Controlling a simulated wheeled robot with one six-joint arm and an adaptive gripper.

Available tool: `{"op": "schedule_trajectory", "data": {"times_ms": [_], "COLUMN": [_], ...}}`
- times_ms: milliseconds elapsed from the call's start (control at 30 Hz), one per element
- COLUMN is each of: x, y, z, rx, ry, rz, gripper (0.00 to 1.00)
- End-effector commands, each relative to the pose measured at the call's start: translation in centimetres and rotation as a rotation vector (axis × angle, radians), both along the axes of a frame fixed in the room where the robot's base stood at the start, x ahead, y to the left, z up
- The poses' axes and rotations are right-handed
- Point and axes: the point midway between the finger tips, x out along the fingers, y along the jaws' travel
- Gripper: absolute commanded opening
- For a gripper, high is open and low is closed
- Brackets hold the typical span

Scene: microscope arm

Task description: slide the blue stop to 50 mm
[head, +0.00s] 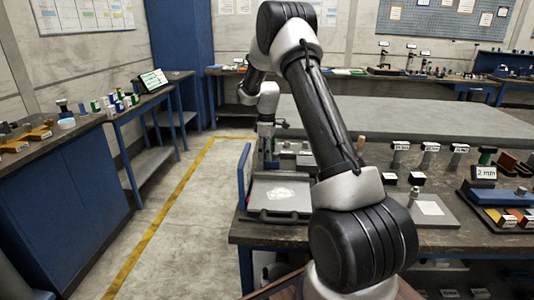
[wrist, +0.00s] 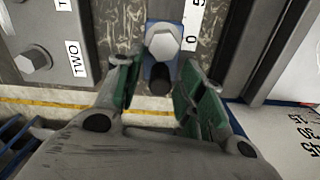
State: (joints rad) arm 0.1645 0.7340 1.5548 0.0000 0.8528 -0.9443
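The blue stop (wrist: 150,70) is at the top centre of the wrist view, with a silver hex bolt head (wrist: 163,42) on it and a short dark round peg (wrist: 160,82) at its near end. It sits beside the low end of a white scale (wrist: 195,25), near the 0 mark. My gripper (wrist: 157,78) is open, its green-padded fingers on either side of the stop's near end. A gap shows at the left finger; I cannot tell whether the right finger touches. In the head view my gripper (head: 266,140) is small and low over the bench's far left; I cannot make out the stop there.
A grey plate with a bolt and a "TWO" label (wrist: 74,58) lies left of the stop. A dark metal rail (wrist: 268,50) runs along the right. In the head view, a grey tray (head: 280,197) and several labelled blocks (head: 430,148) stand on the bench.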

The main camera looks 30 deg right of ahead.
Motion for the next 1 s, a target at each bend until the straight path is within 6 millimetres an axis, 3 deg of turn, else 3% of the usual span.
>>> {"op": "schedule_trajectory", "data": {"times_ms": [33,200,500,800,1000], "x": [0.0,0.0,-0.2,-2.7,-2.9], "y": [0.0,0.0,-0.2,-3.9,-4.1], "z": [0.0,0.0,0.0,0.0,0.0], "rx": [0.000,0.001,0.001,0.001,0.001], "ry": [0.000,0.001,0.002,0.002,0.002], "rz": [0.000,0.000,-0.002,-0.003,0.000], "gripper": [0.26,0.00,0.00,0.00,0.00]}}
